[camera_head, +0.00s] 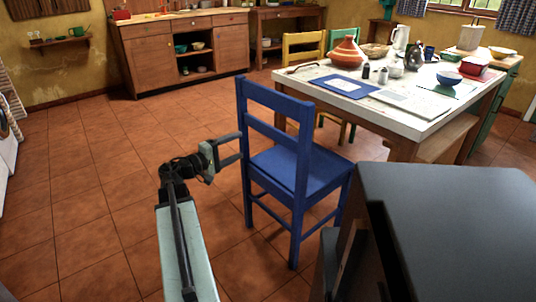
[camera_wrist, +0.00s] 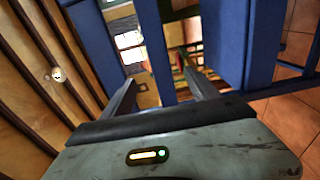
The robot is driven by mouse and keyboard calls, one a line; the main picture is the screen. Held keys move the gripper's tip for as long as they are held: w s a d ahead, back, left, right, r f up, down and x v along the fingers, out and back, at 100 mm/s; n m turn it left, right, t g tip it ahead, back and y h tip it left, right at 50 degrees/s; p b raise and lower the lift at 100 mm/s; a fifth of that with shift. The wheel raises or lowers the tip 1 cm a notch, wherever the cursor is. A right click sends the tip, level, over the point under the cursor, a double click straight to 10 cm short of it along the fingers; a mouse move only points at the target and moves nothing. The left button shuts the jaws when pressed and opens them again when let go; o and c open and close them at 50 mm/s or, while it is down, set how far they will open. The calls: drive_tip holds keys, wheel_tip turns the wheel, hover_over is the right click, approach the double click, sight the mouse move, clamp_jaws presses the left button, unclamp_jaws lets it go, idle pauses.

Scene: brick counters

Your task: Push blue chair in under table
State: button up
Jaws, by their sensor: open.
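The blue chair (camera_head: 298,166) stands on the tiled floor in front of the table (camera_head: 425,118), pulled out from it, its back towards my arm. The table has a white top and wooden legs. My gripper (camera_head: 238,149) is open at the left side of the chair's backrest, its fingers at about the height between the lower slat and the seat. In the wrist view the blue chair back (camera_wrist: 222,42) fills the upper part, and the open fingers (camera_wrist: 160,97) point at its bars. Whether they touch the chair is not clear.
A dark-topped counter block (camera_head: 460,225) stands close at the right, near the chair. Yellow (camera_head: 303,47) and green (camera_head: 345,25) chairs stand on the table's far side. Dishes and a tagine (camera_head: 347,54) sit on the table. The floor at left is clear.

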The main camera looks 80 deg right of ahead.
sight(268, 132)
drive_tip(key=x, duration=1.6)
drive_tip(key=shift+s+r, duration=0.2)
drive_tip(key=shift+s, duration=0.15)
clamp_jaws()
